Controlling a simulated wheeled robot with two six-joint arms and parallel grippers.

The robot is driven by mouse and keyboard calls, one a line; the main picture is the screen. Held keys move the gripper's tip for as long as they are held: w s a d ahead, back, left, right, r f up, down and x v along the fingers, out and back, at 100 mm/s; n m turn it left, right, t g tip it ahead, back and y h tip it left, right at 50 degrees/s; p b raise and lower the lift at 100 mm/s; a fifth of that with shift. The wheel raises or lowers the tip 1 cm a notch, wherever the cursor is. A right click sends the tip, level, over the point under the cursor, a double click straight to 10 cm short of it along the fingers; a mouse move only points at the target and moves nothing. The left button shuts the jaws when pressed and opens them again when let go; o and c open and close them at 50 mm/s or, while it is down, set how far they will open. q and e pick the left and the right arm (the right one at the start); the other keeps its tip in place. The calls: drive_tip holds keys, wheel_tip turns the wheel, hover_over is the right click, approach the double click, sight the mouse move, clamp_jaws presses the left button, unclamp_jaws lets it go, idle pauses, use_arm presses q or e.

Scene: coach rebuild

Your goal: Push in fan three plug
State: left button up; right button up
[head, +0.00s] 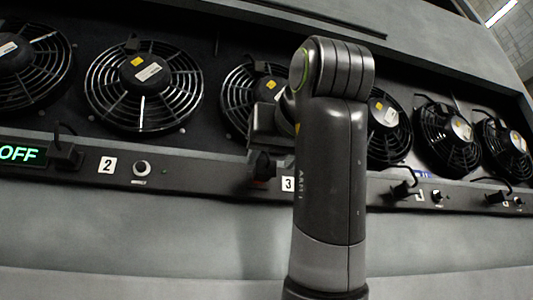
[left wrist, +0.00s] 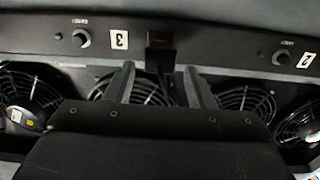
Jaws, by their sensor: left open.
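The number 3 label (head: 288,184) is on the panel strip below fan three (head: 240,92), beside my left arm. My left gripper (left wrist: 160,76) is open, with its two fingers apart and pointing at the strip. In the left wrist view, which is upside down, a dark block with a dim reddish face (left wrist: 160,42) sits next to the number 3 label (left wrist: 119,40), between and beyond the fingertips. A dark plug or cable (left wrist: 166,62) shows just below that block. I cannot tell how deep the plug sits. In the head view my arm hides part of this spot.
Several black caged fans line the recess, including one at the left (head: 145,85). A green OFF display (head: 20,154) and another plug (head: 66,155) are at the far left. A knob (head: 142,168) stands by the number 2 label (head: 107,165). The grey face below is clear.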

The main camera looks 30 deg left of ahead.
sight(267, 166)
use_arm(q)
drive_tip(key=p+x, duration=0.1)
drive_tip(key=x, duration=0.3)
drive_tip(key=shift+r, duration=0.1)
drive_tip(key=shift+w+a+p, duration=0.25)
drive_tip(key=shift+a+p, duration=0.1)
drive_tip(key=shift+d, duration=0.1)
use_arm(e)
drive_tip(key=shift+s+d+r, duration=0.25)
drive_tip(key=shift+d+r, duration=0.05)
drive_tip(key=shift+r, duration=0.3)
drive_tip(key=shift+s+d+r, duration=0.2)
drive_tip(key=shift+d+r, duration=0.1)
drive_tip(key=shift+r, duration=0.25)
